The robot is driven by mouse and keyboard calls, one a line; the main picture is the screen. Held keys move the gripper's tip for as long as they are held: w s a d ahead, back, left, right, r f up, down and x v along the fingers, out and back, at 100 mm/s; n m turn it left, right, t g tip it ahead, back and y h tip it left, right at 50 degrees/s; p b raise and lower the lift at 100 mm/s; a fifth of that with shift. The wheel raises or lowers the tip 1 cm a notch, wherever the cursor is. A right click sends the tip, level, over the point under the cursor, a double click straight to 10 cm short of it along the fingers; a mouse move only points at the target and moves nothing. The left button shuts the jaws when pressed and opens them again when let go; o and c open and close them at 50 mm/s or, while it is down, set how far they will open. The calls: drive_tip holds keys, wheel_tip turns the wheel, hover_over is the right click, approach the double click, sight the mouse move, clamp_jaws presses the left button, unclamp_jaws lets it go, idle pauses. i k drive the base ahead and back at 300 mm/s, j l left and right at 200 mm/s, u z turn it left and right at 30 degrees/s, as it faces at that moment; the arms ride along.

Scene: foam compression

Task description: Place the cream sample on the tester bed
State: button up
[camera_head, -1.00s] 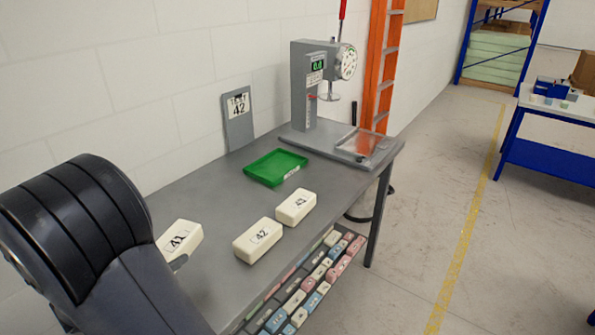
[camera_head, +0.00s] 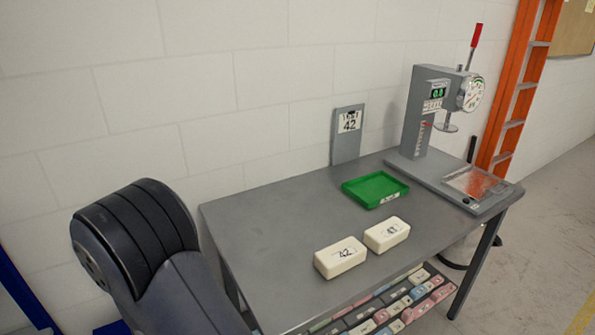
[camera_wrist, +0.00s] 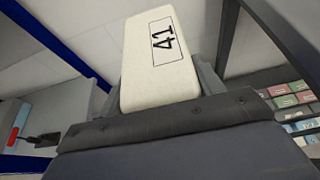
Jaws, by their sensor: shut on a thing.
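A cream sample (camera_wrist: 162,58) with a label reading 41 fills the middle of the wrist view. My gripper (camera_wrist: 160,88) is shut on it, with a grey finger on each side. In the head view my gripper and this sample are hidden behind or below my dark arm. The tester (camera_head: 424,110) stands at the back right of the grey table. Its flat bed (camera_head: 474,183) has a clear plate with a reddish area, and nothing lies on it. A round disc hangs above the base from the tester head.
Two more cream samples stand on the table: one labelled 42 (camera_head: 340,258) and another (camera_head: 387,235) beside it. A green tray (camera_head: 375,189) lies behind them, empty. A grey sign (camera_head: 348,135) leans at the wall. Coloured blocks (camera_head: 400,305) fill a shelf below the table edge.

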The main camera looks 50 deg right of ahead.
sight(476, 182)
drive_tip(key=k+l+u, duration=0.25)
drive_tip(key=u, duration=0.25)
drive_tip(key=k+l+u, duration=0.15)
drive_tip(key=u, duration=0.3)
drive_tip(key=k+u, duration=0.5)
drive_tip(key=k+l+u, duration=0.15)
drive_tip(key=k, duration=0.4)
drive_tip(key=k+l+u, duration=0.2)
drive_tip(key=k, duration=0.3)
drive_tip(key=k+z, duration=0.4)
drive_tip(key=k+l+z, duration=0.1)
drive_tip(key=z, duration=0.3)
drive_tip(key=k+l+z, duration=0.25)
drive_tip(key=z, duration=0.15)
drive_tip(key=k+l+z, duration=0.4)
drive_tip(key=i+j, duration=0.05)
drive_tip(key=j, duration=0.05)
